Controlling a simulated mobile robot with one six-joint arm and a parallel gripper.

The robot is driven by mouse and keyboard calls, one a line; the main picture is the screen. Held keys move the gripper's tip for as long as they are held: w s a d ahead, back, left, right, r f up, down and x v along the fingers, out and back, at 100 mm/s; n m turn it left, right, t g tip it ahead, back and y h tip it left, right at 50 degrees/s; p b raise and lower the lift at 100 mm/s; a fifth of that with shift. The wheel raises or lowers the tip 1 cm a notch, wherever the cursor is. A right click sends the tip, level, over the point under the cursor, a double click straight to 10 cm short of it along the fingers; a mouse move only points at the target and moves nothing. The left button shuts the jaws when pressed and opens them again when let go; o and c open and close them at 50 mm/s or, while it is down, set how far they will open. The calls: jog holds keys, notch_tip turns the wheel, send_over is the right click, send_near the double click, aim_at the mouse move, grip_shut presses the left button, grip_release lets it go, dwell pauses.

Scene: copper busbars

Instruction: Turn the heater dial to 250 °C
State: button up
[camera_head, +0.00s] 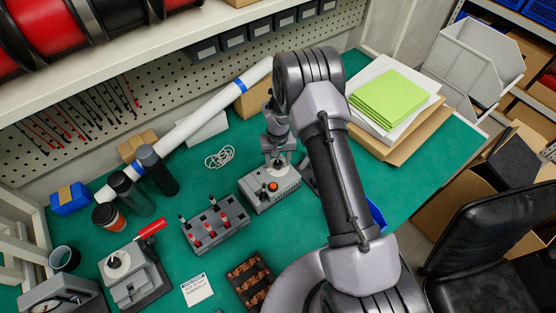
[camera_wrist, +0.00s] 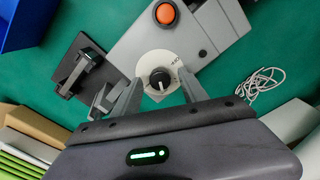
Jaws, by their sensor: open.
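The heater is a grey box (camera_head: 268,196) on the green bench mat, with an orange button (camera_head: 272,187) on top. It also shows in the wrist view (camera_wrist: 135,43). Its dial is a black knob (camera_wrist: 160,79) on a round white scale plate (camera_wrist: 157,60); small marks show at the plate's right side, too small to read surely. The knob's setting cannot be told. My gripper (camera_wrist: 159,82) is open, with one finger on each side of the knob; contact is not clear. In the head view my gripper (camera_head: 279,152) is over the heater's far end and partly hides the dial.
A lever-switch block (camera_head: 215,226) stands left of the heater. A dark stand (camera_wrist: 80,68) sits close beside it in the wrist view. A white cable coil (camera_head: 220,157) lies behind. A long white tube (camera_head: 190,128) crosses the back of the bench.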

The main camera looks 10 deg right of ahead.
aim_at(278, 163)
notch_tip(278, 163, up, 17)
jog(key=p, duration=0.2)
jog(key=shift+r+p, duration=0.15)
jog(key=shift+p, duration=0.15)
jog(key=shift+s, duration=0.1)
